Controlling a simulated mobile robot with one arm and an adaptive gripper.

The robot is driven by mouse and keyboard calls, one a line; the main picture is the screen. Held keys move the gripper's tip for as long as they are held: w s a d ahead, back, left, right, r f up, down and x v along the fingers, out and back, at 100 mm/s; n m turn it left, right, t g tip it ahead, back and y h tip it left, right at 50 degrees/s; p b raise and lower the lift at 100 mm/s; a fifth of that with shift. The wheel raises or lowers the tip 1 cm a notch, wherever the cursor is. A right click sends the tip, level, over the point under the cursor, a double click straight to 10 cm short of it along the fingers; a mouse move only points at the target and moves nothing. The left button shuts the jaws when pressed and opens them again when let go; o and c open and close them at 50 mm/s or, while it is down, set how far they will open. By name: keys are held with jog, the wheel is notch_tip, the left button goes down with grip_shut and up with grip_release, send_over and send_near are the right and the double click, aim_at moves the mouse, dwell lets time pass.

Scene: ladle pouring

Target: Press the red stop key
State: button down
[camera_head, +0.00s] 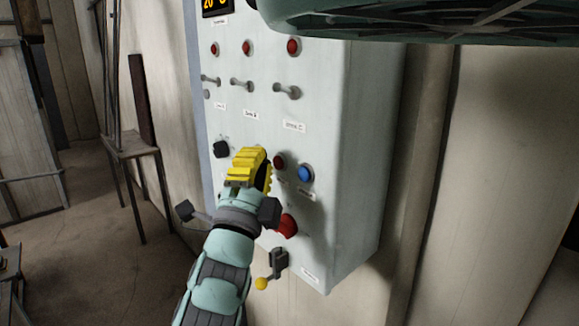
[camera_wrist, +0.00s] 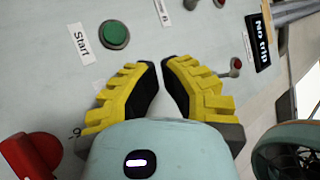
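The panel in the head view carries a small dark red button (camera_head: 280,161) and a larger bright red knob (camera_head: 287,225) lower down. I cannot read a stop label on either. My gripper (camera_head: 251,160) has yellow ridged fingers and is in front of the panel, just left of the dark red button in the picture. In the wrist view, the fingertips of my gripper (camera_wrist: 160,64) are nearly together with nothing held. The large red knob (camera_wrist: 31,155) shows at lower left there. The small red button is not visible in that view. Contact with the panel cannot be told.
A green button (camera_wrist: 114,34) sits beside a "Start" label (camera_wrist: 82,43). A blue button (camera_head: 306,173) is right of the dark red one. A black knob (camera_head: 221,149), grey levers (camera_head: 287,92) and a yellow-tipped lever (camera_head: 262,283) stick out from the panel (camera_head: 363,170).

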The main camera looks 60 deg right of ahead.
jog(key=shift+a, duration=0.1)
jog(key=shift+w+a+p, duration=0.15)
jog(key=shift+w+a, duration=0.05)
jog(key=shift+a, duration=0.6)
jog(key=shift+w+a+p, duration=0.1)
jog(key=shift+w+a, duration=0.15)
jog(key=shift+a, duration=0.55)
jog(key=shift+w+a+p, duration=0.15)
jog(key=shift+w+a, duration=0.05)
jog(key=shift+a, duration=0.6)
